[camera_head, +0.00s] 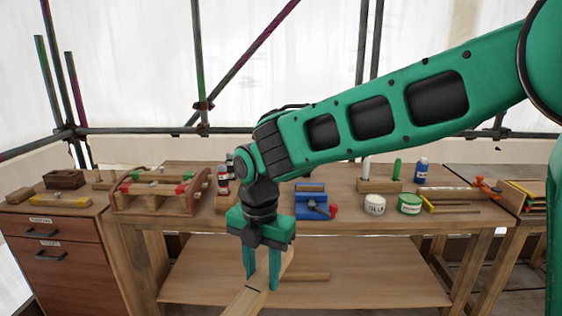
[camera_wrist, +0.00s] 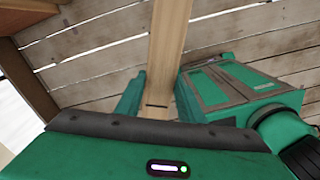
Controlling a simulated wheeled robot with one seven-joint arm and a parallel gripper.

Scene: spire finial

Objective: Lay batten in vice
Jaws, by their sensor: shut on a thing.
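My gripper (camera_head: 261,280) is shut on a long pale wooden batten (camera_head: 246,299) and holds it in front of the workbench, below the level of the bench top. In the wrist view the batten (camera_wrist: 168,45) runs up and away between my gripper's fingers (camera_wrist: 158,100), with a dark line across it near the fingers. A blue vice (camera_head: 312,203) stands on the bench top behind and to the right of my gripper, with a red part at its right side. The batten is apart from the vice.
The workbench (camera_head: 400,222) holds a wooden tool caddy (camera_head: 160,192), white tub (camera_head: 374,204), green tub (camera_head: 409,203) and blue bottle (camera_head: 421,170). A lower shelf (camera_head: 370,290) lies beneath. A drawer cabinet (camera_head: 60,262) stands left. Scaffold poles rise behind.

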